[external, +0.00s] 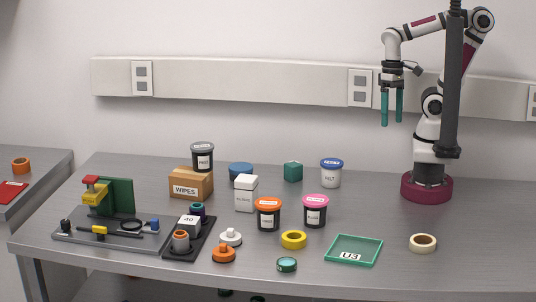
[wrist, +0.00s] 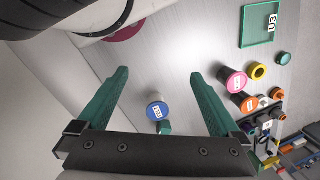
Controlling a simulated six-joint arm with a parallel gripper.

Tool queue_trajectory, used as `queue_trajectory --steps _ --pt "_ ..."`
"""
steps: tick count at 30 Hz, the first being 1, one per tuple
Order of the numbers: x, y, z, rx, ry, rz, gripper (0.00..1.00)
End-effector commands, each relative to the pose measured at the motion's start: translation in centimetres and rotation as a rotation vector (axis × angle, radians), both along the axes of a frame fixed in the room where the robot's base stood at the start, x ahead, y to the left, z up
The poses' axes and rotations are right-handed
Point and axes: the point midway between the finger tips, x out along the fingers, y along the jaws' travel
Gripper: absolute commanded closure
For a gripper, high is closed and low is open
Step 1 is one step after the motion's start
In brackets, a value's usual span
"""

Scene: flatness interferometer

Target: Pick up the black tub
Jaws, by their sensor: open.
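The tub with the dark grey-black lid (external: 203,157) has a dark body and a pale label. It stands upright at the back left in the external view, at the wipes box; I cannot tell whether it is on the box or behind it. I cannot make it out in the wrist view. My gripper (external: 391,121) hangs high above the back right of the bench, far right of this tub, fingers pointing down. In the wrist view my gripper (wrist: 158,75) has its two green fingers wide apart with nothing held between them.
An orange-lidded tub (external: 268,215) and a pink-lidded tub (external: 315,212), both dark-bodied, stand mid-bench. A green tray (external: 373,245) lies in front. The right bench is mostly clear.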

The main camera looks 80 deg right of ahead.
Motion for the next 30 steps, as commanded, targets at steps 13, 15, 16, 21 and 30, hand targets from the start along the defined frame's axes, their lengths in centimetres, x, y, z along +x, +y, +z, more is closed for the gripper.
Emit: queue_trajectory --steps 13,15,16,21,30 --pt "0.1 -0.1 17.4 -0.002 -0.009 0.000 0.00" --pt "3.3 -2.3 16.8 -0.143 -0.013 -0.048 0.00" --pt "4.8 -3.2 16.7 -0.205 -0.028 -0.072 0.00" --pt "14.4 -6.5 16.8 -0.514 -0.198 -0.166 0.00" --pt "32.9 -0.3 18.2 -0.756 -0.746 -0.137 0.00"
